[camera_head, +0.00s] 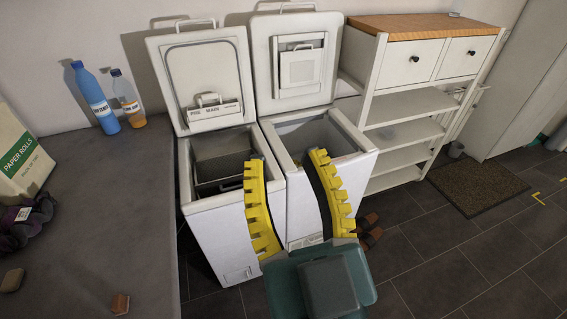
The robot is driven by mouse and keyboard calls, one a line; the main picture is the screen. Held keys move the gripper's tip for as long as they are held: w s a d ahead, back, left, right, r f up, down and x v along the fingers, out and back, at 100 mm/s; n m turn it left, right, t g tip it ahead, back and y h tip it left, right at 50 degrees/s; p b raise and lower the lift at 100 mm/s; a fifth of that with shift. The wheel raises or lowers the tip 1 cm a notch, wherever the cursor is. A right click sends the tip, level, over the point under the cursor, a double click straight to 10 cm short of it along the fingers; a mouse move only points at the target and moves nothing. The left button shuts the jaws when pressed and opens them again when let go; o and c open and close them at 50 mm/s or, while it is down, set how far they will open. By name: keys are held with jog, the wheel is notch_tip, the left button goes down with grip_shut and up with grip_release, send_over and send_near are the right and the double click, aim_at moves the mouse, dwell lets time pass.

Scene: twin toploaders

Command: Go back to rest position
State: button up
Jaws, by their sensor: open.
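My gripper (287,158) is in the lower middle of the head view. Its two curved yellow fingers stand wide apart, open, with nothing seen between them. The fingers overlap the fronts of two white toploaders in the picture. The left toploader (222,249) has its lid (172,70) raised and a dark drum inside. The right toploader (302,203) also has its lid (261,55) up, with an open grey tub. The fingers hide parts of both machines' fronts and rims. I cannot tell whether they touch the machines.
A dark grey counter (105,215) at left carries a blue bottle (96,100), an orange bottle (128,98), a paper rolls box (22,160) and small items. A white shelf unit (405,130) stands right of the machines. A brown mat (478,188) lies on open tiled floor.

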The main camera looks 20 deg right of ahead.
notch_tip(320, 180, up, 32)
jog(key=p, duration=3.2)
notch_tip(320, 180, down, 33)
jog(key=b, duration=3.2)
jog(key=shift+b, duration=0.4)
